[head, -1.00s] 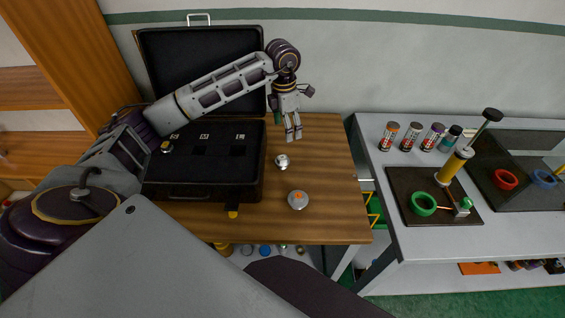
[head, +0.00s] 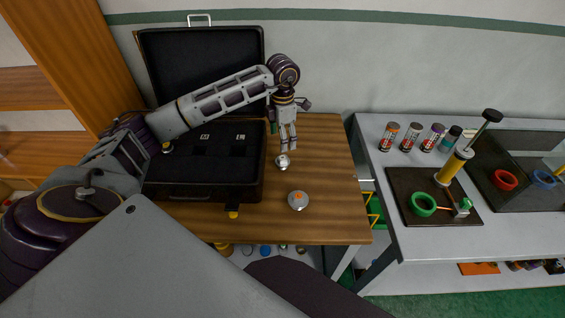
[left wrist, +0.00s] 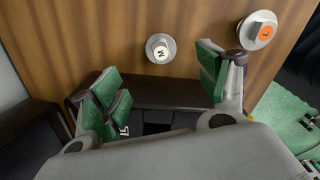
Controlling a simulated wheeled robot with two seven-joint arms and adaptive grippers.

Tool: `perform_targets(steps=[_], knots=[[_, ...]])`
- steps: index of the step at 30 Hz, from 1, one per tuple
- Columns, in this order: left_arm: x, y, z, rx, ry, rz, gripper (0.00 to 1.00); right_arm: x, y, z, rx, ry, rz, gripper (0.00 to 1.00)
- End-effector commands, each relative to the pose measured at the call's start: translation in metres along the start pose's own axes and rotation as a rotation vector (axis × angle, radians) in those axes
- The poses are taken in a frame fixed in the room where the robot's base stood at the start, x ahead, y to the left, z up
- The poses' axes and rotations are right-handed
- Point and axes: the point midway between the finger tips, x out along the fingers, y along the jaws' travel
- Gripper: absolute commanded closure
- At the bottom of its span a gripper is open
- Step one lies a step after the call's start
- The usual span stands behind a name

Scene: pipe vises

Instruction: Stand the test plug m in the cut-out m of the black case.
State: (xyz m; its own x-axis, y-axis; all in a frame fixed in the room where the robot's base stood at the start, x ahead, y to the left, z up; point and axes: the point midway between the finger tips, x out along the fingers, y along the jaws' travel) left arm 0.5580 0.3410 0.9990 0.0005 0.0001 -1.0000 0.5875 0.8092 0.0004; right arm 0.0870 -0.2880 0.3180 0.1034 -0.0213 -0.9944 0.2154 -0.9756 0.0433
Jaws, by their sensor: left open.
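The test plug m (head: 282,162) is a small silvery plug standing on the wooden table, right of the black case. In the left wrist view its white top (left wrist: 160,49) bears an "M". My left gripper (head: 287,147) points down just behind and above the plug. It is open and empty; the left wrist view shows its green-padded fingers (left wrist: 158,85) apart, the plug beyond their tips. The black case (head: 205,193) is open, with dark cut-outs (head: 210,150) and small white labels too small to read in the head view. My left arm hides part of the case. My right gripper is not in view.
A larger plug with an orange "L" top (head: 298,201) stands nearby on the table (head: 325,170). A small yellow-topped piece (head: 168,147) sits at the case's left. The raised lid (head: 175,65) stands behind. A grey bench (head: 400,243) with cans and a vise is at right.

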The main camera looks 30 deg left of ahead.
Motion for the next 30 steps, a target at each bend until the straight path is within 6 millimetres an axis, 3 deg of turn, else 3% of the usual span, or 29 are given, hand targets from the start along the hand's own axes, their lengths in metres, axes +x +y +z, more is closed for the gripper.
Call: perform_targets(steps=[6,12,30], knots=[[0.03,-0.001,-0.001,0.0,0.003,-0.002,0.25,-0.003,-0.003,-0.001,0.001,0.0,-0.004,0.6],[0.048,-0.001,0.0,0.0,0.001,-0.001,0.25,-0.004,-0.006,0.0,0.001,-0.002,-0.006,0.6],[0.058,-0.001,-0.001,0.0,0.002,-0.002,0.25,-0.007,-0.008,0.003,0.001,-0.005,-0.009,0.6]])
